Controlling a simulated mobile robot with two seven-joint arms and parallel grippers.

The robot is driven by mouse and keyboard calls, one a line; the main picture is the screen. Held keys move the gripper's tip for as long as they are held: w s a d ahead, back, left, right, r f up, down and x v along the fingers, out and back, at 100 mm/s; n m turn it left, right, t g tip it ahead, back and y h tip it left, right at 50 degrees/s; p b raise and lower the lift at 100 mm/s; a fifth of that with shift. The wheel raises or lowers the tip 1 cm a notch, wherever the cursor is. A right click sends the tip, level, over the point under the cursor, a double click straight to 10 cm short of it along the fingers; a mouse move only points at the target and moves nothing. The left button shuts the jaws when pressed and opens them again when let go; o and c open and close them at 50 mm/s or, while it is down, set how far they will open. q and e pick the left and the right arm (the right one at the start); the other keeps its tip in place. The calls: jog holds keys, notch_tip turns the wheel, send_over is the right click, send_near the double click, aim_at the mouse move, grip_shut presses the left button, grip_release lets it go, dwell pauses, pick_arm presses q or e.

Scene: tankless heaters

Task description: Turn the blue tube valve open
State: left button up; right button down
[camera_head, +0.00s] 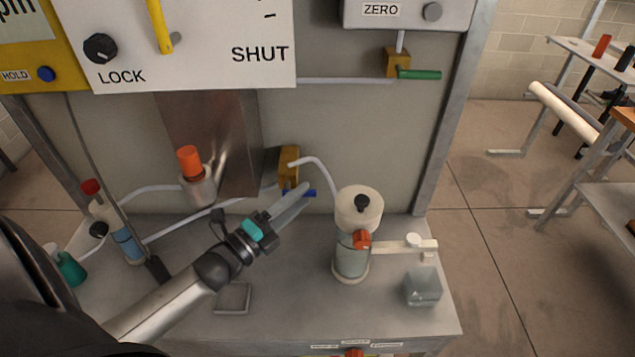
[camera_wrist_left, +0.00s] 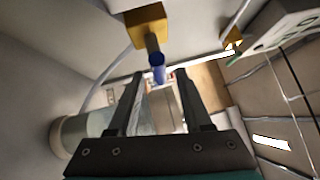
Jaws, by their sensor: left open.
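The blue tube valve has a brass block (camera_head: 289,165) on the back panel and a blue handle (camera_head: 311,193) below it. In the left wrist view the brass block (camera_wrist_left: 148,22) is at the top, and the blue handle (camera_wrist_left: 158,72) points toward me. My left gripper (camera_head: 298,193) is open, with its fingertips at the handle. In the wrist view the gripper's fingers (camera_wrist_left: 160,78) lie on either side of the handle's end, with gaps showing. In the head view the fingers partly hide the handle. My right gripper is not in view.
A clear cylinder with a white top (camera_head: 359,208) stands right of the valve, joined by a pale tube. A clear cube (camera_head: 422,287) sits at the bench's right. A green-handled valve (camera_head: 418,74) is higher up. An orange-capped fitting (camera_head: 190,162) stands left.

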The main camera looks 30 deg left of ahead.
pick_arm(q)
jog(key=shift+x, duration=2.85)
jog(key=shift+c, duration=0.3)
grip_shut()
